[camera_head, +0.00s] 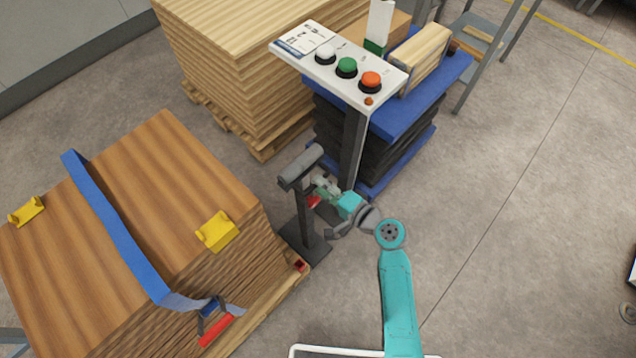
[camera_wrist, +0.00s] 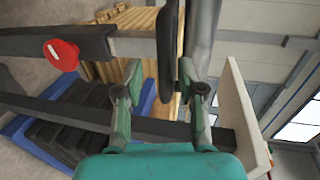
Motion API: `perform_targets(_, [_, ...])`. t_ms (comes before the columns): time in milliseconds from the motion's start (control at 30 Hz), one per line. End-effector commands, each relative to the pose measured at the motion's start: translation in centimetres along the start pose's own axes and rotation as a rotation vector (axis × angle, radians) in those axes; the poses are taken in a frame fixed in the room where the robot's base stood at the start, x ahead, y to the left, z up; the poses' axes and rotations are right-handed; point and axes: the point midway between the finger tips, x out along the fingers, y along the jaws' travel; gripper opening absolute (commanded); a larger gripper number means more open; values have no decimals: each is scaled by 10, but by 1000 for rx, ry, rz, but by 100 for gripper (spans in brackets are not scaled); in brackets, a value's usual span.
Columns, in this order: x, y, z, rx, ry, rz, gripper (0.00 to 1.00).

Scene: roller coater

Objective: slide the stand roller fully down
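The stand roller (camera_head: 301,166) is a grey cylinder on top of a dark upright post (camera_head: 305,215) with a square base, left of my arm. A red knob (camera_head: 313,202) sits on the post. In the wrist view the picture is turned: the roller (camera_wrist: 203,40) runs up and down, and the post (camera_wrist: 125,44) with the red knob (camera_wrist: 62,55) lies across the top left. My gripper (camera_head: 323,184) is just below and right of the roller. In the wrist view its fingers (camera_wrist: 160,68) are apart, with a dark roller part between their tips. I cannot tell whether they touch it.
The button panel (camera_head: 335,62) stands behind on a dark post (camera_head: 352,150) close to my gripper. A strapped wooden stack (camera_head: 170,165) is close on the left. A blue lift table (camera_head: 425,100) and stacked boards (camera_head: 215,70) are behind.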

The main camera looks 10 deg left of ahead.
Motion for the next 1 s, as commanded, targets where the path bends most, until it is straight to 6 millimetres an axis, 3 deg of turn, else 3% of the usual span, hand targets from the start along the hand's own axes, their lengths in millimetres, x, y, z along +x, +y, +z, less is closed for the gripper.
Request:
perform_targets(300, [-65,2,-1,2,5,2,39])
perform_targets(500, [-91,2,0,2,3,2,39])
perform_targets(1000, [-101,1,1,1,0,3,39])
